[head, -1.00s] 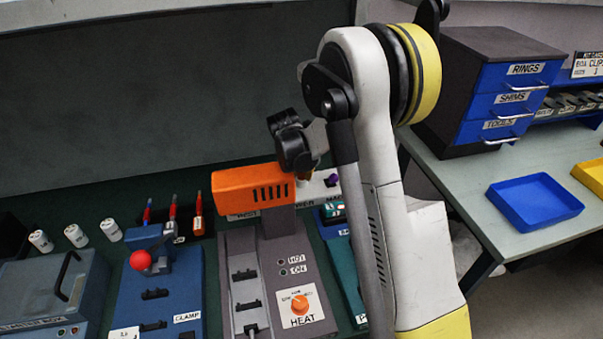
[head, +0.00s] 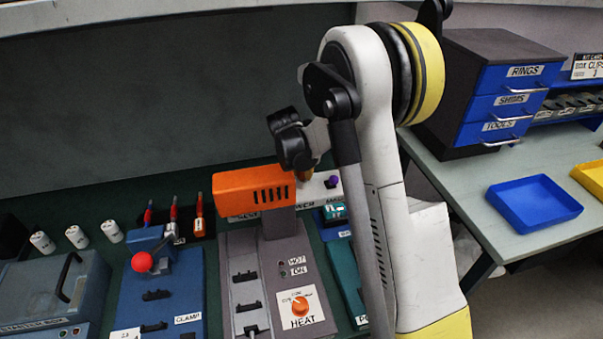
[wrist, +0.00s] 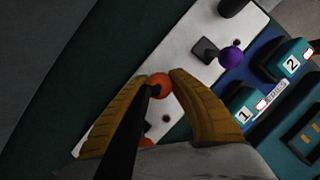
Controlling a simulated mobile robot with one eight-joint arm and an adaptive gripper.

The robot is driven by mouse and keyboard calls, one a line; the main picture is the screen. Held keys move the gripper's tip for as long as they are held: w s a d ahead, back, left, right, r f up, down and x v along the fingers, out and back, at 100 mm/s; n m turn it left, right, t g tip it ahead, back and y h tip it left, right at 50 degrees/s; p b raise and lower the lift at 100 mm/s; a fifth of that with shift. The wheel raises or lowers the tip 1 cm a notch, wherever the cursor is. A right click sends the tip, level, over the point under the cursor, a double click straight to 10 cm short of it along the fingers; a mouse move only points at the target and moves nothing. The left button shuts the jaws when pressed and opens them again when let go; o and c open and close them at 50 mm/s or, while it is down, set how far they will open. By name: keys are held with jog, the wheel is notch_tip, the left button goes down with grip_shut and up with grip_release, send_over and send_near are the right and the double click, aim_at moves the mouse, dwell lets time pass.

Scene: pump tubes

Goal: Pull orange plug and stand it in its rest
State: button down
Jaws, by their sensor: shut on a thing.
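My gripper (wrist: 158,80) has its two tan fingers closed around the orange plug (wrist: 160,86), whose round orange end shows between the fingertips in the wrist view. A dark bar from the lower edge covers part of it. The plug is over the white panel (wrist: 186,75); I cannot tell whether it is still seated or lifted. More orange (wrist: 146,142) shows lower down, partly hidden. In the head view my gripper (head: 305,180) hangs behind the orange heater head, and the plug is hidden there. I cannot make out the rest with certainty.
A purple plug (wrist: 231,56) stands on the panel beside a black block (wrist: 205,50). Teal units marked 1 and 2 (wrist: 290,64) are close by. The orange heater head (head: 254,192) and the clamp's red knob (head: 142,262) rise in front.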

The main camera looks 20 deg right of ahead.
jog(key=shift+r, duration=0.15)
jog(key=shift+r+p, duration=1.35)
jog(key=shift+r, duration=0.75)
